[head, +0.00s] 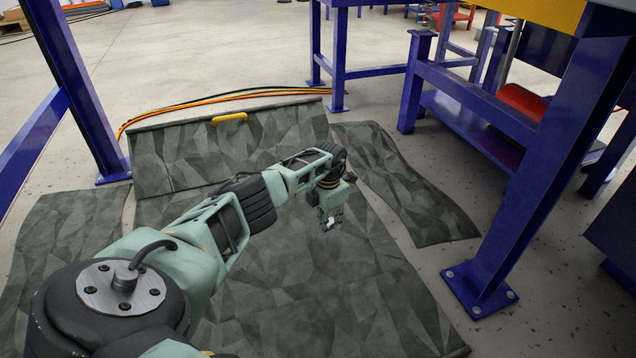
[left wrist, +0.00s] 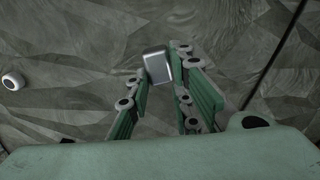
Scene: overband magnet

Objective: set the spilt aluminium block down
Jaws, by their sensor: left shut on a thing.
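The aluminium block (left wrist: 157,66) is a small silver-grey block with rounded edges, seen in the left wrist view between the fingertips. My left gripper (left wrist: 170,80) is shut on it, with a green finger on either side. In the head view my left gripper (head: 331,222) points down over the dark faceted mat (head: 300,300), and the block (head: 330,223) shows as a small bright spot at its tips. I cannot tell the height of the block above the mat. My right gripper is not in view.
A raised mat-patterned panel with a yellow handle (head: 230,118) stands behind the arm. Orange and black cables (head: 220,97) run along the floor behind it. Blue steel legs (head: 545,170) stand at right and a blue post (head: 75,90) at left.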

